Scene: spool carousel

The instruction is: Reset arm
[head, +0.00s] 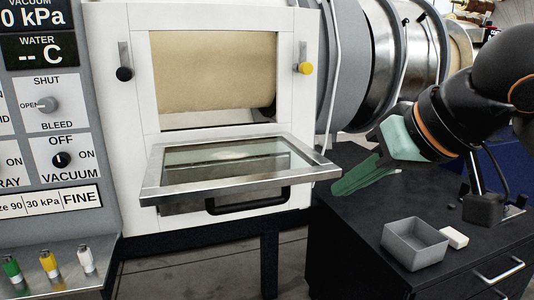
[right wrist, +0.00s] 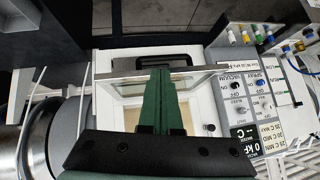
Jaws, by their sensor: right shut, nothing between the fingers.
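My right arm comes in from the right in the head view, above the black cabinet. Its gripper (head: 343,187) has green fingers that point left, near the right corner of the lowered window door (head: 318,160). The fingers are together with nothing between them. In the right wrist view the shut gripper (right wrist: 160,76) points toward the white chamber front with the door and its dark handle (right wrist: 150,59). My left gripper is in neither view.
A grey open box (head: 414,244) and a small white block (head: 454,237) sit on the black cabinet top (head: 345,230). A control panel (head: 52,120) with knobs stands at the left. A large metal cylinder (head: 365,60) lies behind the cabinet.

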